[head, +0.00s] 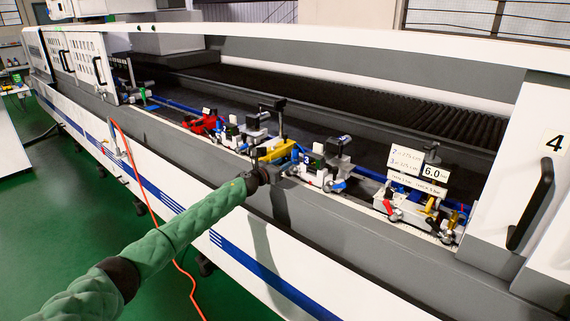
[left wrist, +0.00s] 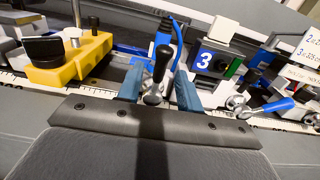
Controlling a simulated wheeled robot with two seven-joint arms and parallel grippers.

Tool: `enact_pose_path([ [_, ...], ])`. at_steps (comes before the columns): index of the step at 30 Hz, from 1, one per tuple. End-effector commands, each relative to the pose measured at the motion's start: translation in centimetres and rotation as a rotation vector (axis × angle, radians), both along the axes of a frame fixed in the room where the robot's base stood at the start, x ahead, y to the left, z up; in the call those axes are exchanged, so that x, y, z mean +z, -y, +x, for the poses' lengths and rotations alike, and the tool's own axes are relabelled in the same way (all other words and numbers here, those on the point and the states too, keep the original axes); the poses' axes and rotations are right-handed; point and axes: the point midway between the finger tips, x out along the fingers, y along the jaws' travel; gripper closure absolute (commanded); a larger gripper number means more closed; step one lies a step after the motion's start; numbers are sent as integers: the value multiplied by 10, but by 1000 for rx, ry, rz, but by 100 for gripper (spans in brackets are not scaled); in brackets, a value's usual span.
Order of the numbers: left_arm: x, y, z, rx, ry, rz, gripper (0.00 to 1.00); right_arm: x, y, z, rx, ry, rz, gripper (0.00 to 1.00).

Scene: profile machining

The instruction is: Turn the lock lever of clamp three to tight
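Clamp three (left wrist: 213,62) carries a blue plate with a white 3. It also shows in the head view (head: 313,172), on the rail at the machine's front edge. My left gripper (left wrist: 158,82) is at the rail, just left of the number plate. Its two blue fingers are apart, one on each side of a black-handled lever (left wrist: 162,62) with a metal pivot. The lever stands nearly upright between them. I cannot tell whether either finger touches it. My left arm hides part of the rail in the head view. My right gripper is in neither view.
A yellow clamp block (left wrist: 72,62) with a black knob stands close on the left. A blue-handled lever (left wrist: 277,106) is on the right. Farther left is a red clamp (head: 204,124); farther right are white number cards (head: 405,160). An orange cable (head: 150,196) hangs in front.

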Motion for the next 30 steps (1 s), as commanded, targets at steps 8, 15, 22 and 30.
enact_pose_path([
  [8,-1,-21,-27,1,1,2,64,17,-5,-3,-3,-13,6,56],
  [15,0,-30,-39,1,1,1,64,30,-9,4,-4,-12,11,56],
  [22,0,-31,-41,1,0,0,64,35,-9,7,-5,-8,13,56],
  [30,-2,-31,-46,11,-10,-39,93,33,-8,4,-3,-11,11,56],
])
